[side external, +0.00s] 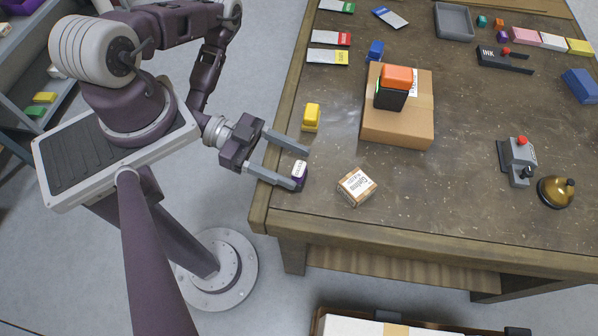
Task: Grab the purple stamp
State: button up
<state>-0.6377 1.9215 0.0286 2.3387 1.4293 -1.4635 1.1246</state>
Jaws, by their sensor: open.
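The purple stamp (299,173) is a small block with a pale label on top, near the left edge of the wooden table (420,190). My gripper (302,168) is open and low over the table edge. Its fingers reach toward the right, one on the far side of the stamp and one beside its near side. The stamp lies between or right at the fingertips. I cannot tell whether a finger touches it. Its lower part is partly hidden by the near finger.
A yellow stamp (311,117) stands just behind the fingers. A small carton (355,187) lies to the right. A larger cardboard box (398,125) bears an orange and black device (393,88). A bell (556,191) and a grey lever box (519,158) stand at the right.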

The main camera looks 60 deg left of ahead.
aim_at(305, 172)
jog(key=x, duration=0.5)
jog(key=shift+d+f, duration=0.1)
jog(key=shift+d, duration=0.05)
grip_shut()
